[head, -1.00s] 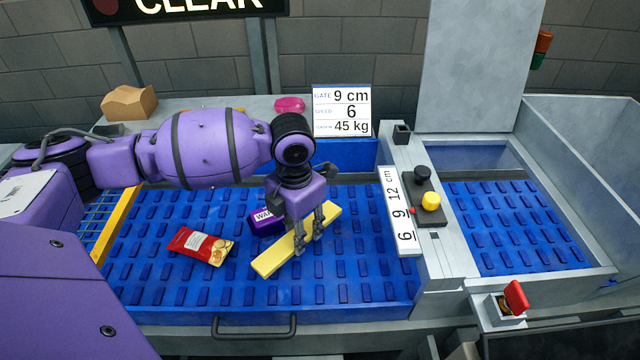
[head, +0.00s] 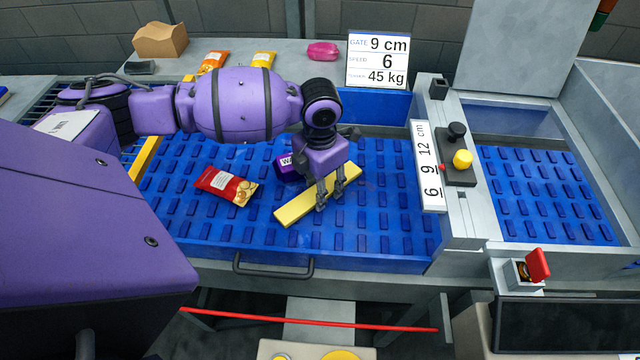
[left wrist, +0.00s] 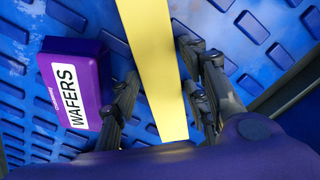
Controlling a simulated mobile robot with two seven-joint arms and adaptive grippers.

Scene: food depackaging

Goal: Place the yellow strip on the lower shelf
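The yellow strip (head: 300,209) lies slantwise on the blue studded belt (head: 375,235); it also shows in the left wrist view (left wrist: 155,50). My left gripper (head: 329,198) is down over its middle-right part. In the left wrist view the fingers (left wrist: 165,85) stand on either side of the strip, apart, with a visible gap at the left finger; no firm grip shows. A purple wafers box (head: 288,167) is close behind the gripper; it is left of the fingers in the left wrist view (left wrist: 75,80). My right gripper is out of view. I cannot make out the lower shelf clearly.
A red snack bag (head: 227,186) lies left of the strip. A grey wall (head: 462,205) with a height scale bounds the belt at right. A handle (head: 273,268) is on the front edge. A red bar (head: 310,320) runs below, in front of a dark space.

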